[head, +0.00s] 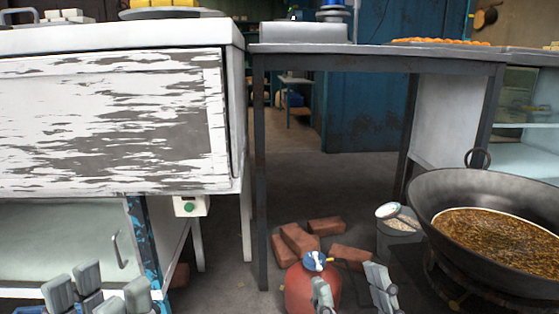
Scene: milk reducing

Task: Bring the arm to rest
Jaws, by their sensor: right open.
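My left gripper (98,288) shows at the bottom left edge, with its grey fingers pointing up. A gap shows between its fingers, and nothing is seen held there. My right gripper (350,287) shows at the bottom, right of centre, with its fingers apart and nothing held between them. It appears in front of the red gas cylinder (298,287) with a blue valve. I cannot tell whether it touches the cylinder. Most of both arms is outside the view.
A large dark pan (425,192) of brown liquid stands on a burner at right. Beside it is a metal can (400,222). Loose bricks (325,226) lie on the floor. A worn white cabinet (110,130) fills the left. A metal table (380,58) stands behind.

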